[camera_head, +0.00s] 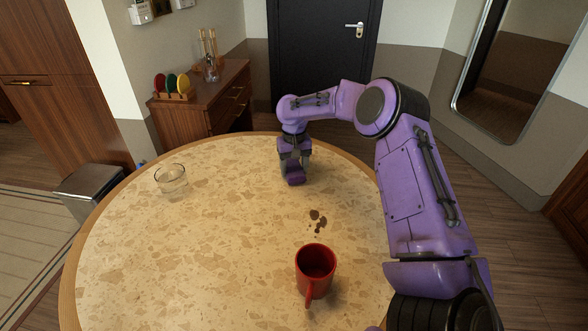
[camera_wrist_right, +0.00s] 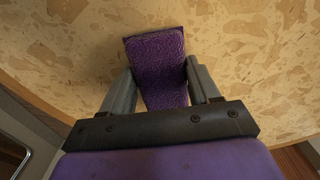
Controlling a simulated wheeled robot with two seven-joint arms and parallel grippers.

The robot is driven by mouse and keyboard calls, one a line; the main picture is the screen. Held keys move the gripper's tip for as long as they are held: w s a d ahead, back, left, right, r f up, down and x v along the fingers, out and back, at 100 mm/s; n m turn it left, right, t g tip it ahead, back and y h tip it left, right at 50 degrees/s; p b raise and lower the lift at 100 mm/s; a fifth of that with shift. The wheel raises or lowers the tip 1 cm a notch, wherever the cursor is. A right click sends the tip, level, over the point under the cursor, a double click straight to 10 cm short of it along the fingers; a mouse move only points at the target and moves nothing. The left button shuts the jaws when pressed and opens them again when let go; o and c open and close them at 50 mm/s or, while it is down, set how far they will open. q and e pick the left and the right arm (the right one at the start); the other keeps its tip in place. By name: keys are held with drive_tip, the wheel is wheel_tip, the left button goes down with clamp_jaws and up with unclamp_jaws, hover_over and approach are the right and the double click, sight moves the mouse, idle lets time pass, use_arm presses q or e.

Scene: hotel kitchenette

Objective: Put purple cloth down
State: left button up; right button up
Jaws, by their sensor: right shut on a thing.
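The purple cloth (camera_wrist_right: 158,62) is between the two grey fingers of my right gripper (camera_wrist_right: 163,85) in the right wrist view. In the head view the cloth (camera_head: 295,181) shows as a small purple piece below the right gripper (camera_head: 294,165), near the far edge of the round table (camera_head: 230,240). The right gripper is shut on the cloth and points down at the tabletop. I cannot tell whether the cloth touches the table. My left gripper is in neither view.
A red mug (camera_head: 315,268) stands near the table's front right, with dark brown spots (camera_head: 317,219) just behind it. A clear glass (camera_head: 171,180) stands at the left. The middle of the table is free. A wooden cabinet (camera_head: 205,105) stands behind the table.

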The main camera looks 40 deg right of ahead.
sight(294, 169)
drive_tip(key=shift+f, duration=0.25)
drive_tip(key=o, duration=0.9)
drive_tip(key=shift+f, duration=0.1)
drive_tip(key=shift+o, duration=0.2)
wheel_tip(294, 169, up, 12)
drive_tip(key=p, duration=0.1)
drive_tip(key=shift+r, duration=0.25)
drive_tip(key=shift+w, duration=0.1)
